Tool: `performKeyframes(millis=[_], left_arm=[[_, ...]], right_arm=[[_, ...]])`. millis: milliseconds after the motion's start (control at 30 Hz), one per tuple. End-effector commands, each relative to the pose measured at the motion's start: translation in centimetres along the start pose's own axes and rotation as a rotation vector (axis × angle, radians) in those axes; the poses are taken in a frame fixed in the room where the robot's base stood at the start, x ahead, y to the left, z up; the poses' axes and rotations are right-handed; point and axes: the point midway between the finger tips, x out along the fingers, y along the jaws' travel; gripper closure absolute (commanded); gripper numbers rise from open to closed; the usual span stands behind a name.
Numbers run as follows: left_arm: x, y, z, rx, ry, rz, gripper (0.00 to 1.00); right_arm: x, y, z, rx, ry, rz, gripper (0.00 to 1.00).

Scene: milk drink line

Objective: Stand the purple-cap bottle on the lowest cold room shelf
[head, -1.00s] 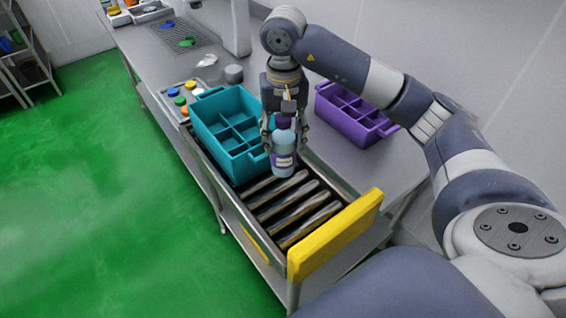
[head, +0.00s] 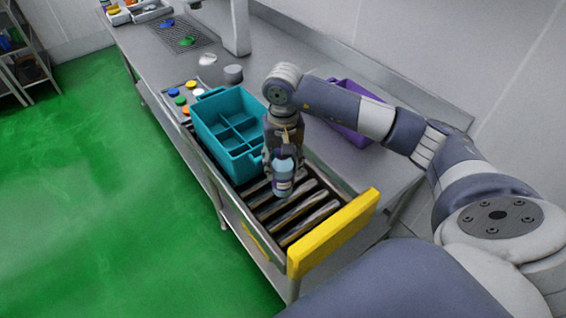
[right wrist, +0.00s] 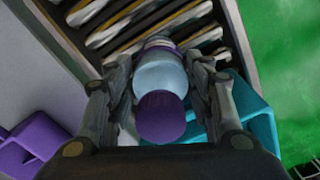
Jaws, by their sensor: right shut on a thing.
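The purple-cap bottle (head: 283,180) has a pale blue body, and its purple cap (right wrist: 161,117) faces the camera in the right wrist view. My right gripper (head: 283,164) is shut on the bottle around its upper body, with one finger on each side. The bottle hangs roughly upright over the metal roller section (head: 300,205) at the front of the bench, beside the teal crate. Whether its base touches the rollers I cannot tell. My left gripper is not in view. No cold room shelf can be made out.
A teal divided crate (head: 213,102) stands just left of the bottle. A purple divided crate (head: 346,136) is behind my right arm. A yellow end stop (head: 333,235) closes the roller section. Colored caps (head: 178,99) lie in a tray. Green floor (head: 90,190) at left is clear.

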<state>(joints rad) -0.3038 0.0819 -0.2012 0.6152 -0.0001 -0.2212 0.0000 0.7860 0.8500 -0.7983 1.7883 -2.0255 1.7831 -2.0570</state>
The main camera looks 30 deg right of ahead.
Motion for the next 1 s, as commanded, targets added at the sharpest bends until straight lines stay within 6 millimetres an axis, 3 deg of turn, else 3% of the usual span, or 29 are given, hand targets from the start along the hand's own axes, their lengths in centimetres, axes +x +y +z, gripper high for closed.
performKeyframes(millis=[67,100,167,200,667,1000], left_arm=[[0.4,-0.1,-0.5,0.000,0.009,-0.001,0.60],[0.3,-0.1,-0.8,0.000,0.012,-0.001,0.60],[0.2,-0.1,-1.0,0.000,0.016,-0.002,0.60],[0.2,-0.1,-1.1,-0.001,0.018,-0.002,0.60],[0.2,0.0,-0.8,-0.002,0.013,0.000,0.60],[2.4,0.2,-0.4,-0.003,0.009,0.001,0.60]], right_arm=[[0.2,0.0,0.0,0.000,0.002,-0.001,0.87],[0.2,0.0,0.0,0.000,0.000,0.000,0.47],[0.2,0.0,0.0,0.000,0.000,0.000,0.34],[0.2,0.0,0.0,0.000,0.000,0.000,0.32],[-0.5,0.0,-0.1,0.000,0.003,-0.001,0.32],[-6.6,-0.1,-0.2,0.001,0.006,-0.002,0.32]])
